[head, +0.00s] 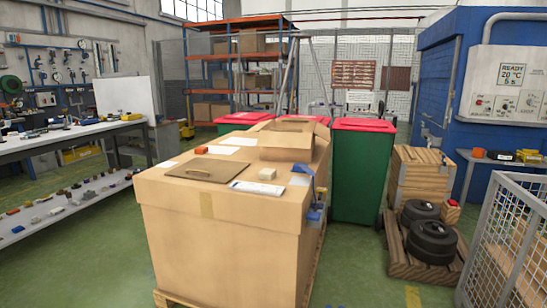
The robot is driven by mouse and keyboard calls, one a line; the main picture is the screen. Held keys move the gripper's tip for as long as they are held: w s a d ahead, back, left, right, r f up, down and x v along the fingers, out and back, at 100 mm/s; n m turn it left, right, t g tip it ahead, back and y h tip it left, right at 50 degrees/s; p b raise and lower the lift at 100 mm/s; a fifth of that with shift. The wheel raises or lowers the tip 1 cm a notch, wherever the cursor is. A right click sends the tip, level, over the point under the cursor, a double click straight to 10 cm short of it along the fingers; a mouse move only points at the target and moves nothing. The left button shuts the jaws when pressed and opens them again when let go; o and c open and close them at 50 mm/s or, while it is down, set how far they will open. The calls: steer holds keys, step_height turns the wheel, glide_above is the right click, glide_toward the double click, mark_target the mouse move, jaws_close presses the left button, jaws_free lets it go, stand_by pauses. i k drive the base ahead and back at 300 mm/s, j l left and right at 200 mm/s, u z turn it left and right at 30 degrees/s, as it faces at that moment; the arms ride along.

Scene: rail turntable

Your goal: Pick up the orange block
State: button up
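A small orange-red block (201,151) lies on top of the large cardboard box (225,216), near its left side. It rests just behind the brown flat board with a handle (206,171). It looks free on its visible sides. My gripper does not show in the head view, so its distance from the block cannot be seen.
On the box top are an open carton (288,143), a small tan block (267,174), a white clipboard-like sheet (256,188) and loose papers. Blue items (316,208) hang at its right edge. Tyres (431,236) and a mesh fence (508,240) stand right. Green floor is clear at front left.

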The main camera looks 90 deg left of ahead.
mark_target(201, 149)
steer(key=u, duration=3.7)
steer(key=i+j, duration=0.3)
steer(key=j, duration=0.15)
steer(key=i+j, duration=0.3)
steer(key=j, duration=0.15)
steer(key=i+j+z, duration=0.1)
steer(key=i+j, duration=0.2)
steer(key=j, duration=0.15)
steer(key=i+j, duration=0.25)
steer(key=j, duration=0.25)
steer(key=i+j, duration=0.3)
steer(key=j, duration=0.2)
steer(key=i+j, duration=0.25)
steer(key=j, duration=0.2)
steer(key=i+j+z, duration=0.1)
steer(key=i+j, duration=0.2)
steer(key=j, duration=0.2)
steer(key=i+j, duration=0.25)
steer(key=j, duration=0.25)
